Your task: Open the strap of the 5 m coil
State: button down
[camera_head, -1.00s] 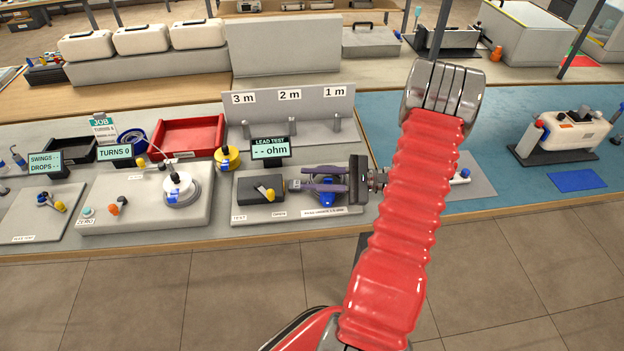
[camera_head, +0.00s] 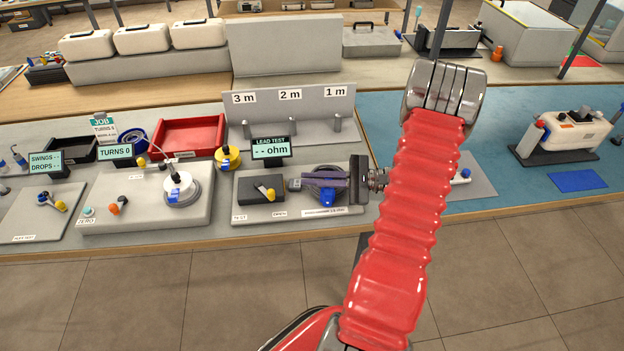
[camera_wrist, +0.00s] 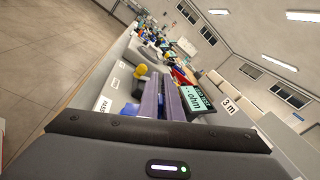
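My gripper (camera_head: 300,184) reaches left over the lead test fixture (camera_head: 247,215), and its two purple fingers lie close together. The wrist view shows the fingers (camera_wrist: 166,90) side by side with only a narrow gap and nothing visible held between them. A dark grey coil (camera_head: 342,197) lies under the fingers and is partly hidden by them. A blue strap piece (camera_head: 327,200) shows on its near side, outside the fingers. Another grey coil (camera_head: 193,190) with a blue tab (camera_head: 176,193) sits around a white post on the turns fixture. I cannot read which coil is 5 m.
The lead test display (camera_head: 271,148) and a yellow-tipped lever (camera_head: 266,192) stand close to my gripper. A grey panel (camera_head: 310,103) marked 3 m, 2 m and 1 m rises behind. A yellow spool (camera_head: 227,160) and a red tray (camera_head: 187,137) are to the left.

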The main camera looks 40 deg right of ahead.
jog(key=n, duration=0.2)
jog(key=s+n, duration=0.1)
jog(key=shift+a+r+n, duration=0.3)
jog(key=shift+a, duration=0.1)
jog(key=n, duration=0.1)
jog(key=s+a+n, duration=0.1)
jog(key=n, duration=0.1)
jog(key=shift+n, duration=0.3)
jog(key=n, duration=0.1)
jog(key=s+n, duration=0.1)
jog(key=n, duration=0.1)
jog(key=shift+a+f, duration=0.1)
jog(key=shift+a, duration=0.3)
jog(key=shift+s+a+f+n, duration=0.15)
jog(key=shift+n, duration=0.55)
jog(key=shift+s+a+f+n, duration=0.1)
jog(key=shift+n, duration=0.6)
jog(key=c, duration=1.9)
grip_release()
jog(key=shift+c, duration=0.2)
